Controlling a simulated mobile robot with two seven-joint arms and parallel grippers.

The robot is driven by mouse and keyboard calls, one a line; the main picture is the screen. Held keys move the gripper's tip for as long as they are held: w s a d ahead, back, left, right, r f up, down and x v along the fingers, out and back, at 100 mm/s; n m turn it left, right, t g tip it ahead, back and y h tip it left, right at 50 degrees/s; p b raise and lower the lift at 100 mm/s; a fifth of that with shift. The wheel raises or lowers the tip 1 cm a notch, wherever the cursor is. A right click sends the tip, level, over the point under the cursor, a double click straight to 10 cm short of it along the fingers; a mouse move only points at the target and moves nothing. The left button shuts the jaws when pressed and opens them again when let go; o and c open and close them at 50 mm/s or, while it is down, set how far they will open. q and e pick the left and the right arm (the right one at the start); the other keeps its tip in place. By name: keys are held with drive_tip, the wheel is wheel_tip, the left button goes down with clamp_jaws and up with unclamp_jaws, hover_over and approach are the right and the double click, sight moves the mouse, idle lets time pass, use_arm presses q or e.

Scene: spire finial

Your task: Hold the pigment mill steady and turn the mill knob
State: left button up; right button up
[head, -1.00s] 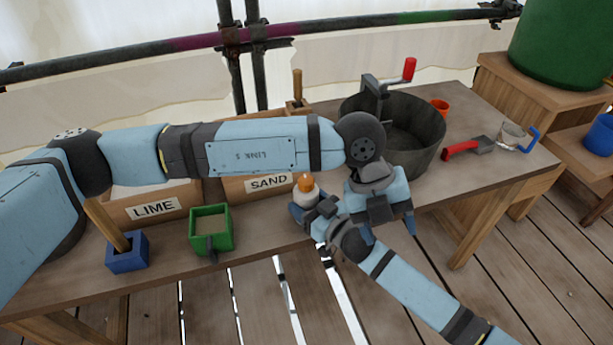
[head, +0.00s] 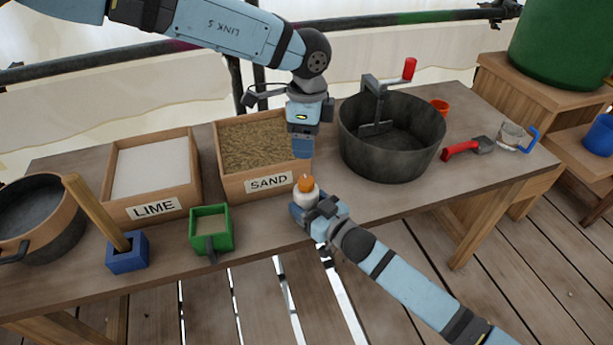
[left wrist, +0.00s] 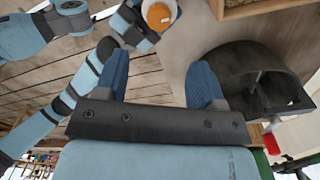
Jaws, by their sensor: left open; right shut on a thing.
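The pigment mill, with a white body (head: 306,198) and an orange knob (head: 306,183) on top, stands upright at the table's front edge, in front of the SAND box. My right gripper (head: 314,210) is shut on the mill's body from the front right; its fingers partly hide the lower body. My left gripper (head: 302,150) is open and empty, pointing down above and behind the mill, apart from the knob. In the left wrist view the orange knob (left wrist: 159,15) shows at the top edge, beyond and between the open fingers (left wrist: 160,75).
The SAND box (head: 262,182) and LIME box (head: 152,207) stand at the left, with a green container (head: 211,229) and a blue holder (head: 127,252) before them. A big dark tub (head: 395,150) stands right of my left gripper. A red-handled scoop (head: 462,149) lies farther right.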

sight(306, 179)
use_arm(q)
wheel_tip(306, 179, down, 11)
drive_tip(key=shift+s+r, duration=0.1)
drive_tip(key=shift+s, duration=0.05)
drive_tip(key=c, duration=0.9)
drive_tip(key=shift+c, duration=0.2)
